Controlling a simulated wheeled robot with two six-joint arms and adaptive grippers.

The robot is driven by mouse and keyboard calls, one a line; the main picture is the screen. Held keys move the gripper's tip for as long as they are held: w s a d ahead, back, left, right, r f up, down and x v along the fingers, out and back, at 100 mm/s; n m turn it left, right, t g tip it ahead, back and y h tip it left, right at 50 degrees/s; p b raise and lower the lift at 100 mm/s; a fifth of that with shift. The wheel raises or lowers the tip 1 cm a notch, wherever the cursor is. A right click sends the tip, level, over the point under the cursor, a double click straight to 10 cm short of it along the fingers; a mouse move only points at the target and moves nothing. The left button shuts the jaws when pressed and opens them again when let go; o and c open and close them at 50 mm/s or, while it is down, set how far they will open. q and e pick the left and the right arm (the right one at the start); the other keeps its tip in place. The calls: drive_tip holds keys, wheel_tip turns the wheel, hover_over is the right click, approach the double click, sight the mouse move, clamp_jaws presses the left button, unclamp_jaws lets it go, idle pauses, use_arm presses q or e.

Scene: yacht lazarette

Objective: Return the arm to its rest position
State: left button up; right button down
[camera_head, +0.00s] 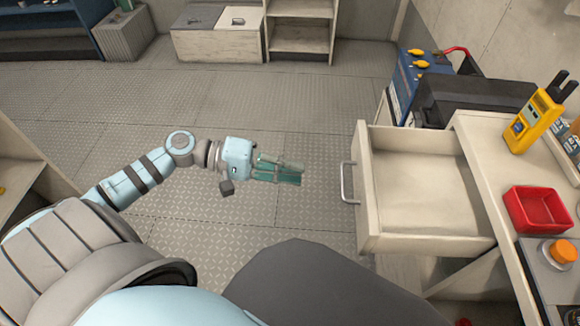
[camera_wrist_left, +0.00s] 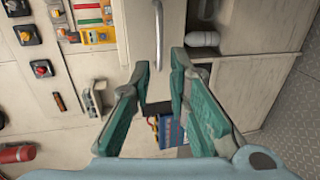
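My left arm (camera_head: 130,182) reaches in from the left, over the floor. My left gripper (camera_head: 297,172) points right, toward the open drawer (camera_head: 362,205), and is apart from its handle (camera_head: 347,183). In the left wrist view, the gripper's green-padded fingers (camera_wrist_left: 160,68) are spread with nothing between them. The drawer handle (camera_wrist_left: 159,35) shows beyond the fingertips there. My right gripper is not in view.
The drawer is pulled out of the counter (camera_head: 490,150) and looks empty. A red tray (camera_head: 538,209) and a yellow meter (camera_head: 536,122) are on the counter. A blue battery-like box (camera_head: 408,80) stands behind the drawer. The floor (camera_head: 250,105) around the gripper is clear.

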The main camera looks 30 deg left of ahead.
use_arm(q)
drive_tip(key=shift+s+a+r, duration=0.1)
drive_tip(key=shift+a, duration=0.2)
